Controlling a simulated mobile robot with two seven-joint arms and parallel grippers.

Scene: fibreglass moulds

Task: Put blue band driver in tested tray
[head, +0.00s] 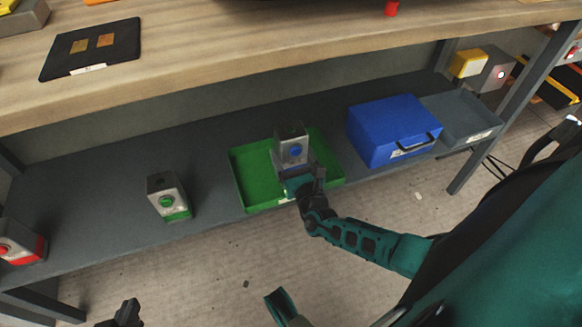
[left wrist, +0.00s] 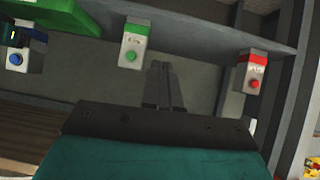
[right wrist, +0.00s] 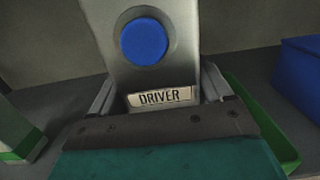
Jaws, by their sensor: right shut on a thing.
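The driver is a grey box (head: 291,136) with a blue button, over the green tray (head: 246,186) on the lower shelf. In the right wrist view the grey box (right wrist: 98,22) carries a label reading DRIVER; its lower part is hidden. My right gripper (head: 305,183) is shut on it from the front, one finger on each side. The box looks upright within the tray's outline; I cannot tell if it touches the tray floor. The tray's front label is mostly hidden. My left gripper (left wrist: 165,86) is empty, its fingers together, low in front of the shelf.
A green-button box (head: 167,197) stands left of the tray, and a red-button box (head: 20,243) at far left. A blue case (head: 392,131) and a grey tray (head: 460,112) are to the right. The wooden bench top (head: 210,55) overhangs the shelf. A yellow-topped box (head: 468,64) is beyond.

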